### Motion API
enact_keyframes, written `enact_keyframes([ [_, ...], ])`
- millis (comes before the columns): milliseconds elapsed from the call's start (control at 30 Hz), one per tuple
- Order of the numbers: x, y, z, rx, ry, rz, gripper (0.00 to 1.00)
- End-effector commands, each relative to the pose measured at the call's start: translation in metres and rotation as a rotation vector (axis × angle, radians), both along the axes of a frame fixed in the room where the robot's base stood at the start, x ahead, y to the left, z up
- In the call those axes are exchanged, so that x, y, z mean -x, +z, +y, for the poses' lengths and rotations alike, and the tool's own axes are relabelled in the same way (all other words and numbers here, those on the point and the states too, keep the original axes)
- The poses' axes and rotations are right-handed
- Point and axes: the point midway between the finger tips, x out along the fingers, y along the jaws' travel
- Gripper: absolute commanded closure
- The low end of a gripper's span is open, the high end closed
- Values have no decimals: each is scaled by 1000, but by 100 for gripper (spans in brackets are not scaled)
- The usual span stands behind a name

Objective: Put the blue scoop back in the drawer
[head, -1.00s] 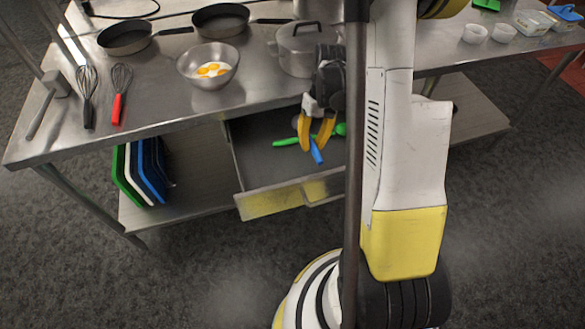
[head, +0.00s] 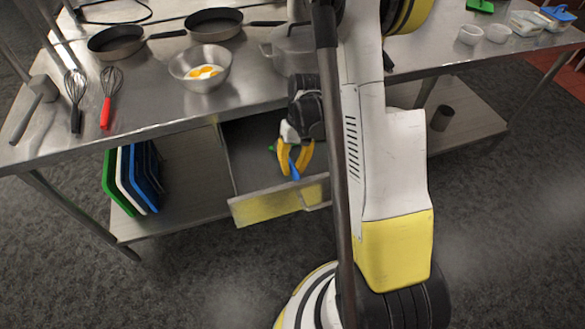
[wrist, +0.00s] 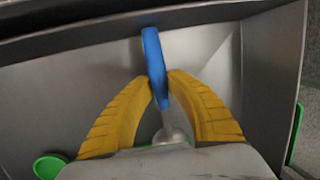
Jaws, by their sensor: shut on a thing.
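The blue scoop (wrist: 154,60) is held by its blue handle between the yellow fingers of my gripper (wrist: 161,82) in the wrist view. A grey metal part of it shows lower down between the fingers, partly hidden by my gripper. In the head view my gripper (head: 294,172) is at the open drawer (head: 262,207), over its inside near the front panel. A bit of the blue handle (head: 294,173) shows between the fingertips. I cannot tell if the scoop touches the drawer floor.
A green utensil (wrist: 48,166) lies in the drawer at lower left in the wrist view. The drawer's left part looks clear. Above, the steel table (head: 150,110) holds pans, a bowl of eggs (head: 203,72), a pot (head: 285,48) and whisks. Cutting boards (head: 132,178) stand on the shelf left.

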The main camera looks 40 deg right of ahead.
Motion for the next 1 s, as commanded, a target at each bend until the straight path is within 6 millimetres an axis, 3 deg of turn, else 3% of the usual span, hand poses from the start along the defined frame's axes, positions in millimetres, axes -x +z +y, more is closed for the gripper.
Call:
enact_keyframes([
  [400, 0, -11, 0, 0, 0, 0, 100],
  [433, 0, -10, 0, 0, 0, 0, 79],
  [500, 0, -10, 0, 0, 0, 0, 61],
  [833, 0, -8, 0, 0, 0, 0, 61],
  [1000, 0, 9, 0, 0, 0, 0, 61],
])
